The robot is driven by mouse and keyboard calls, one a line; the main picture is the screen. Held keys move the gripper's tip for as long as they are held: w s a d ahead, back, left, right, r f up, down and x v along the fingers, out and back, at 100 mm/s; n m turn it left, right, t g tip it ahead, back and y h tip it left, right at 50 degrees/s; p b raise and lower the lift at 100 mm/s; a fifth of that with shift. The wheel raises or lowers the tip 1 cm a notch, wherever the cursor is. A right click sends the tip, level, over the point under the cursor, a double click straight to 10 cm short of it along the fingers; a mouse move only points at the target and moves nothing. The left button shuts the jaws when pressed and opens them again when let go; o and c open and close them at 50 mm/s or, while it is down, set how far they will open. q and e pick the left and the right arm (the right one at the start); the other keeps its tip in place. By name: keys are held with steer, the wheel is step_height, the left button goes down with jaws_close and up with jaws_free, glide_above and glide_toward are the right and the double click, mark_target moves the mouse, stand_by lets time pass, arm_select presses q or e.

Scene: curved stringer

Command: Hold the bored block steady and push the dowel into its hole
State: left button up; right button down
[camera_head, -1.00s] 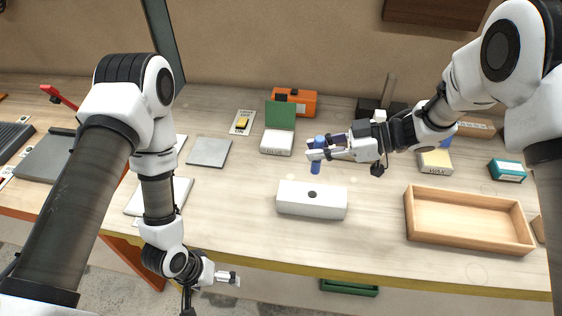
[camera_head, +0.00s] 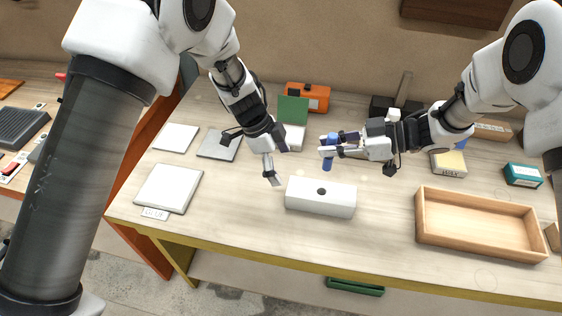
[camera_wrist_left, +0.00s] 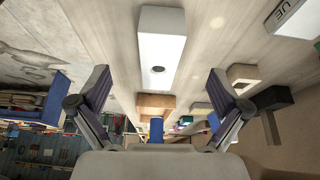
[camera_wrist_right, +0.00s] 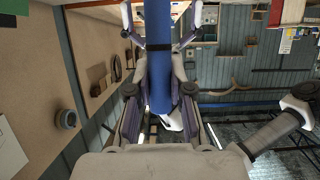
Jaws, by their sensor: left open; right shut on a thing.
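The white bored block (camera_head: 320,199) lies on the bench with a dark round hole in its top face. It also shows in the left wrist view (camera_wrist_left: 161,45), ahead of the open fingers. My left gripper (camera_head: 273,178) is open and empty, just left of the block and apart from it. The blue dowel (camera_head: 328,162) is upright in my right gripper (camera_head: 330,150), which is shut on it above and behind the block. The dowel fills the middle of the right wrist view (camera_wrist_right: 158,60). Its lower end is clear of the hole.
An open wooden tray (camera_head: 480,226) stands to the right. An orange box (camera_head: 307,97) and a green panel (camera_head: 293,109) are behind the grippers. Pale square pads (camera_head: 169,188) lie at left. The bench in front of the block is clear.

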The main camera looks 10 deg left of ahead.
mark_target(293, 186)
steer(key=shift+s+a, duration=0.1)
arm_select(q)
steer(key=x, duration=1.1)
steer(key=shift+w+f, duration=0.1)
steer(key=shift+f, duration=0.3)
arm_select(e)
steer(key=shift+a, duration=0.1)
arm_select(q)
steer(key=c, duration=1.5)
arm_select(e)
steer(key=shift+s+r, duration=0.1)
steer(key=shift+r, duration=0.2)
steer(key=shift+a+r+n+g, duration=0.1)
steer(key=shift+r+n+g, duration=0.15)
steer(key=shift+n+g, duration=0.65)
steer(key=shift+f+n+g+h, duration=0.3)
steer(key=shift+f+n+g, duration=0.1)
steer(key=shift+n+g, duration=0.15)
steer(key=shift+g, duration=0.25)
steer(key=f, duration=0.8)
steer(key=shift+d, duration=0.2)
